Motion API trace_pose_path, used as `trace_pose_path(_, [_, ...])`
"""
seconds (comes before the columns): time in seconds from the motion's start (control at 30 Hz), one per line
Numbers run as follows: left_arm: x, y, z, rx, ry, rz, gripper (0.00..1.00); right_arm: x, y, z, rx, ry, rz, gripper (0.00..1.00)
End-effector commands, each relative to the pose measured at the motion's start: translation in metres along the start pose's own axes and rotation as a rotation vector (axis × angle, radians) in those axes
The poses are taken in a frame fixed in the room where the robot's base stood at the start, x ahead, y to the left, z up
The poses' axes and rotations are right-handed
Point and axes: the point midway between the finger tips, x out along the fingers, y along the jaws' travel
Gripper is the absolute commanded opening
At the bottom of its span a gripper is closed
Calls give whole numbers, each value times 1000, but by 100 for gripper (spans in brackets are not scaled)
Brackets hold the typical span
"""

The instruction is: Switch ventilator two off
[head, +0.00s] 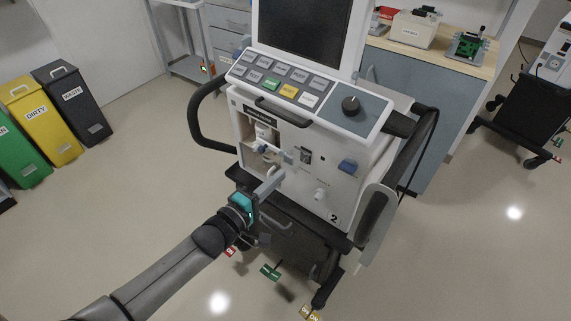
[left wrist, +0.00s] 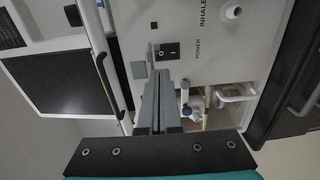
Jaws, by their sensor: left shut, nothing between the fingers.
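Ventilator two (head: 341,190) is a white cart-mounted machine marked "2" at its lower right front. Its screen (head: 303,27) is dark in the head view. A small black power switch (left wrist: 167,51) beside the word POWER shows in the left wrist view; it also shows on the front panel in the head view (head: 305,156). I cannot tell which side of the switch is pressed. My left gripper (head: 284,162) is shut and empty, its fingertips just in front of the panel, left of the switch. In the left wrist view the fingers (left wrist: 157,80) point towards the switch. Contact is unclear. My right gripper is out of view.
A sloped keypad with a black knob (head: 351,104) is above the panel. Black side handles (head: 199,120) flank the machine. Green, yellow and dark bins (head: 45,115) stand left. Floor at front left is clear.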

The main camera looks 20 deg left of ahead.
Motion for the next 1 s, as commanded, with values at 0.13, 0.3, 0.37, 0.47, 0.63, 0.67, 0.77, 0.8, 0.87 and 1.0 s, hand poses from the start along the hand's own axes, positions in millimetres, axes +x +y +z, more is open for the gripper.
trace_pose_path(0.13, [-26, 0, 0, 1, 0, -6, 0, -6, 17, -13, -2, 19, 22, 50])
trace_pose_path(0.3, [-43, 0, -1, 1, 1, -4, 0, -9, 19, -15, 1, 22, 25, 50])
trace_pose_path(0.37, [-46, 1, -1, 1, 0, -3, 0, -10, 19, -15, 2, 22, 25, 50])
trace_pose_path(0.47, [-49, 1, -1, 2, 0, -3, 0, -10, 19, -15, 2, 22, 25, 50])
trace_pose_path(0.63, [-50, 0, -1, 2, 0, -3, 0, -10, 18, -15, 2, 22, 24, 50])
trace_pose_path(0.67, [-50, 0, -1, 2, 1, -3, 0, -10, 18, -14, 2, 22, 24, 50])
trace_pose_path(0.77, [-49, 0, -1, 1, 0, -3, 0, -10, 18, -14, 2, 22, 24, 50])
trace_pose_path(0.8, [-49, 0, -1, 1, 0, -3, 0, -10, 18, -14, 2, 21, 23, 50])
trace_pose_path(0.87, [-49, 0, -1, 1, 0, -3, 0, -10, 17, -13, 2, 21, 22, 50])
trace_pose_path(1.0, [-49, -1, -1, 3, 2, -6, 0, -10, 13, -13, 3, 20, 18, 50])
